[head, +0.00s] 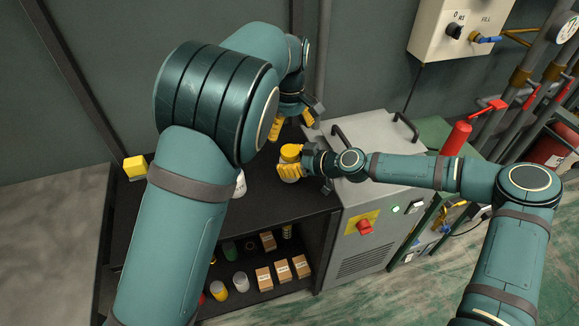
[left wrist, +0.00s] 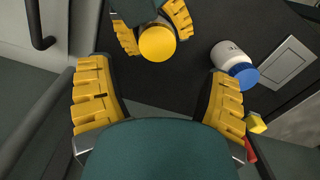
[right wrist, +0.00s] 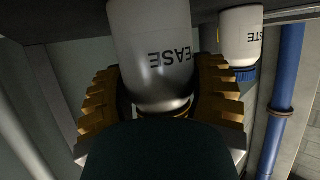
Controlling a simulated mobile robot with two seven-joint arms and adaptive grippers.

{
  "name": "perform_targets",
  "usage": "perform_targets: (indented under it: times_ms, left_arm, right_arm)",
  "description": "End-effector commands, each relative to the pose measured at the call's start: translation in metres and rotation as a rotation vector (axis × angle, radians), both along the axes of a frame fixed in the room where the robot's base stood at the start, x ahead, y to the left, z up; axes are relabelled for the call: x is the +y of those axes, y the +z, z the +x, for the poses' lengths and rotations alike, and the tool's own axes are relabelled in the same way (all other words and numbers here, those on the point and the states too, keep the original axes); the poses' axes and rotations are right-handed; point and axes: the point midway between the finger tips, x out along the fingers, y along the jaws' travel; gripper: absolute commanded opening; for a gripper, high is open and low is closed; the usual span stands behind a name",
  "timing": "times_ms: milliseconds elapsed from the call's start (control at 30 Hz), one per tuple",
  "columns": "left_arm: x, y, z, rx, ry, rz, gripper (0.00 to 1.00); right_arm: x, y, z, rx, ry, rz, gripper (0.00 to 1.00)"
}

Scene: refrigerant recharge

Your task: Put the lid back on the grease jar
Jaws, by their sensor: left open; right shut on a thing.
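The grease jar (right wrist: 152,50) is white with dark lettering, upside down in the right wrist view. A round yellow lid (head: 290,152) sits at its top; its flat top also shows in the left wrist view (left wrist: 157,43). I cannot tell how tightly it is seated. My right gripper (head: 289,171) is shut around the upper part of the jar. Its fingers show on both sides in the right wrist view, where the neck is partly hidden. My left gripper (head: 291,122) is open and empty, close to the jar, its fingers (left wrist: 160,105) apart.
A white jar with a blue lid (left wrist: 231,55) stands on the dark bench, mostly behind my left arm in the head view. A yellow block (head: 134,167) is farther left. A grey machine (head: 370,215) is to the right. Small boxes (head: 264,278) and jars fill the shelf below.

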Motion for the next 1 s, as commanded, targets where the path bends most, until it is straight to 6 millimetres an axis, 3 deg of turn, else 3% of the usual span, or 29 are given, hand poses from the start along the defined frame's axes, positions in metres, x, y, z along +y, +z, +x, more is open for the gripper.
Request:
perform_targets:
  times_ms: [200,567,767,1000]
  left_arm:
    - [-0.001,0.005,0.002,-0.017,0.128,-0.008,0.79]
    - [-0.001,0.004,0.002,-0.017,0.132,-0.007,0.79]
    - [-0.001,-0.015,0.002,-0.014,0.132,-0.005,0.79]
    - [-0.001,-0.050,0.002,-0.014,0.132,-0.005,0.79]
  right_arm:
    - [0.000,0.001,0.000,-0.001,0.000,0.000,0.00]
    - [0.000,0.001,0.000,-0.001,0.000,0.000,0.00]
    - [0.000,0.001,0.000,-0.001,0.000,0.000,0.00]
    - [0.000,0.001,0.000,-0.001,0.000,0.000,0.00]
